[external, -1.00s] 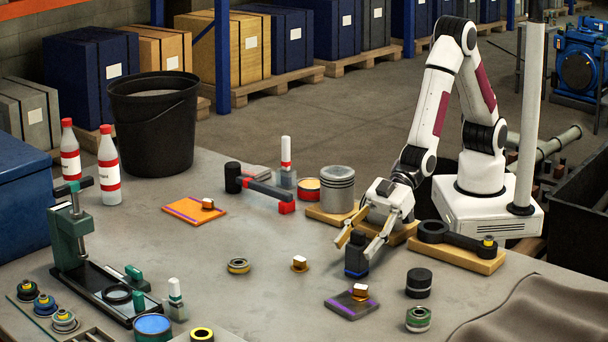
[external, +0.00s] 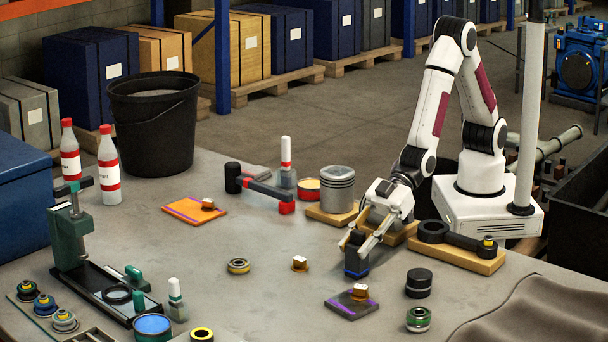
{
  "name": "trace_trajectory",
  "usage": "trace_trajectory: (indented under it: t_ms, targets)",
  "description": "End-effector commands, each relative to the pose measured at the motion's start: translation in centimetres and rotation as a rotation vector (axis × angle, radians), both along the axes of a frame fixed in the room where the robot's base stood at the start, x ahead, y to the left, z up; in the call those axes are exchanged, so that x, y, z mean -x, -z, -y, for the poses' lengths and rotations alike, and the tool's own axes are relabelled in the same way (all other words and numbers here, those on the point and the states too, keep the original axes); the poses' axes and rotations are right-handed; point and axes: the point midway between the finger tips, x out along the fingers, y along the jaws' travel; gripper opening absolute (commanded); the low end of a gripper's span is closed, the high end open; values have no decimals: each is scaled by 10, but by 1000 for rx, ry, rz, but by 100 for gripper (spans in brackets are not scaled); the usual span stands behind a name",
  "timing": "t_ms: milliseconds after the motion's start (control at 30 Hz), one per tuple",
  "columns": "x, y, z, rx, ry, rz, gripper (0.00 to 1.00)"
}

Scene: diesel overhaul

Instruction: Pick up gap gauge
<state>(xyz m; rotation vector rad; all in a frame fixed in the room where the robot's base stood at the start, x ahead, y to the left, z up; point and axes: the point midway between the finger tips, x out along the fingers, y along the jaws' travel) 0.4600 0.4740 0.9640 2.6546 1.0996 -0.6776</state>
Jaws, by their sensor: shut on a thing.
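A small dark block with a blue base, which I take to be the gap gauge (external: 356,264), stands upright on the grey bench in front of my arm. My gripper (external: 355,246) points down at it from behind. Its two fingers are closed on the upper part of the block, one on each side. The block's base appears to be at the bench top; I cannot tell whether there is a gap beneath it.
A black puck (external: 419,283) and a green-black ring (external: 418,319) sit to the right. A piston (external: 338,188) and a connecting rod (external: 463,240) rest on wooden boards behind.

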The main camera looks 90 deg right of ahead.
Motion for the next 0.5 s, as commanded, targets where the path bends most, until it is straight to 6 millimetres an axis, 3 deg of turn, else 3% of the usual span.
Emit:
trace_trajectory:
  t_ms: [267, 500]
  targets:
    - [-1, -8, -1, -4, 0, 4, 0]
    - [-1, -29, -1, -5, 0, 4, 0]
